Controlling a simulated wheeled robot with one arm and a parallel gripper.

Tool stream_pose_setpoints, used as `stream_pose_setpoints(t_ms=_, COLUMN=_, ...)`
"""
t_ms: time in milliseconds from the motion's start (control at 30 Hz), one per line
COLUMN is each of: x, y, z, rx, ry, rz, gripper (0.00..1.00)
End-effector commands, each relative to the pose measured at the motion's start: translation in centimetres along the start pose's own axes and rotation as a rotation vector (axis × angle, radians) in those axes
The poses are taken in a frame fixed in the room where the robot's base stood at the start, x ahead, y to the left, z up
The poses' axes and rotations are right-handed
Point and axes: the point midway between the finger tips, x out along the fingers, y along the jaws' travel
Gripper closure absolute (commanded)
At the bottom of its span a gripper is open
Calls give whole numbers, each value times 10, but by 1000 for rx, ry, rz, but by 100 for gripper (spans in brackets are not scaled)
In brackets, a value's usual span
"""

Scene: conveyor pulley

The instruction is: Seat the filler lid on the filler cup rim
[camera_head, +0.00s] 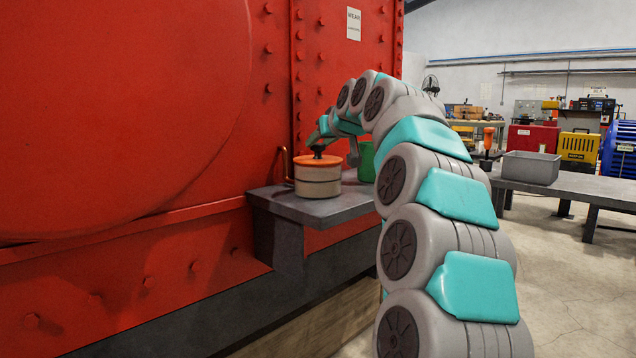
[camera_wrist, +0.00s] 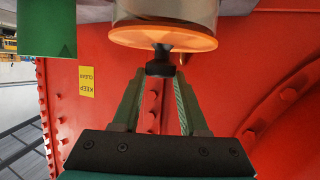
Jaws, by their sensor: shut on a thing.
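The filler lid (camera_head: 318,161) is a flat orange disc with a black knob. It lies level over the top of the filler cup (camera_head: 318,181), a cream cup with a copper-coloured handle. My gripper (camera_head: 318,141) is above the lid. In the wrist view my gripper (camera_wrist: 160,72) has its two fingers closed on the black knob. There the orange lid (camera_wrist: 163,37) covers the mouth of the cup (camera_wrist: 165,10). The lid looks centred and close against the rim; I cannot tell whether a thin gap is left. The cup's rim is hidden under the lid.
The cup stands on a dark grey shelf (camera_head: 312,208) fixed to the riveted red wall (camera_head: 110,120). A green container (camera_head: 366,160) stands just right of the cup, behind my arm. A bench with a grey bin (camera_head: 531,167) is at the right.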

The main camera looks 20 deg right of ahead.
Motion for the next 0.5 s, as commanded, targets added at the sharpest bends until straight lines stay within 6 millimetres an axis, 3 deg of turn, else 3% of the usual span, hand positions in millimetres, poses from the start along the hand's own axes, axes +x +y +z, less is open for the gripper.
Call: stream_pose_setpoints(t_ms=500, x=2, y=0, z=4, rx=0, ry=0, rz=0, gripper=100)
